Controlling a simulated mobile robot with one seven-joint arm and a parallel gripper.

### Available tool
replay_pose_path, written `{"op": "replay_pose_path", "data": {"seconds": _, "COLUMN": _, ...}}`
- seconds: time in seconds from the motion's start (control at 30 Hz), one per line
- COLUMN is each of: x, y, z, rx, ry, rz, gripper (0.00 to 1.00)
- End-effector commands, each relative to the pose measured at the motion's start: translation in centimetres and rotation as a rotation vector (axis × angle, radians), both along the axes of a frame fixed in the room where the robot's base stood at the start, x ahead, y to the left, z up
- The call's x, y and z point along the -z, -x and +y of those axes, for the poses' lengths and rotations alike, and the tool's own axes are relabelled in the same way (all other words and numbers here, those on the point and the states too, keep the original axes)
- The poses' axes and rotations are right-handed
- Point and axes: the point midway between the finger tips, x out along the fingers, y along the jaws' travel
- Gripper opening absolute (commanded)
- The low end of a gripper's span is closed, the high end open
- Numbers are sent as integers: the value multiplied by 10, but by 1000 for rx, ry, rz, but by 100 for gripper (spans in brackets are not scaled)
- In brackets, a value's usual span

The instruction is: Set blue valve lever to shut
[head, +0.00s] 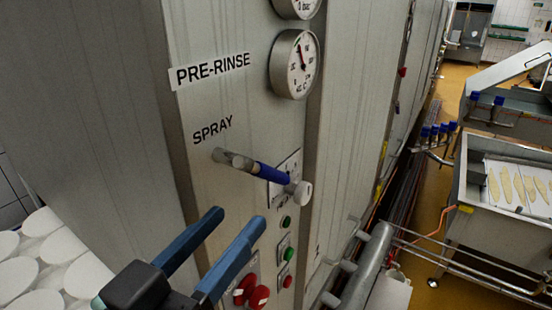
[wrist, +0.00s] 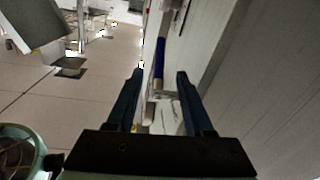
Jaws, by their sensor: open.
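The blue valve lever (head: 270,174) sits on a grey panel under the word SPRAY. It slants down to the right, with a grey metal piece at its upper left end and a pale round knob at its lower right end. A small marked plate (head: 291,166) is partly hidden behind it; I cannot read its markings. My gripper (head: 236,218) is open and empty, below and left of the lever, apart from it in the head view. In the wrist view the blue lever (wrist: 159,60) appears in the gap between the fingertips (wrist: 160,74), seemingly beyond them.
A round gauge (head: 295,64) is above the lever. Green buttons (head: 286,222) and a red knob (head: 246,287) are below it, close to my fingers. White round moulds (head: 45,255) lie at lower left. Pipes (head: 368,262) and a steel basin (head: 470,185) stand to the right.

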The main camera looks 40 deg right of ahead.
Motion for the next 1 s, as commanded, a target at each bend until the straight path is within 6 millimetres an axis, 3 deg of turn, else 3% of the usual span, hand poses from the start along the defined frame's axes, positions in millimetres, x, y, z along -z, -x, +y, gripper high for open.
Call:
{"op": "replay_pose_path", "data": {"seconds": 0.3, "x": -4, "y": -27, "z": -60, "rx": 6, "ry": -2, "rz": 5, "gripper": 52}}
{"op": "replay_pose_path", "data": {"seconds": 0.5, "x": -3, "y": -43, "z": -88, "rx": 2, "ry": -1, "rz": 4, "gripper": 52}}
{"op": "replay_pose_path", "data": {"seconds": 0.7, "x": -1, "y": -50, "z": -102, "rx": -1, "ry": -1, "rz": 1, "gripper": 52}}
{"op": "replay_pose_path", "data": {"seconds": 1.0, "x": 1, "y": -51, "z": -103, "rx": -2, "ry": 0, "rz": 1, "gripper": 52}}
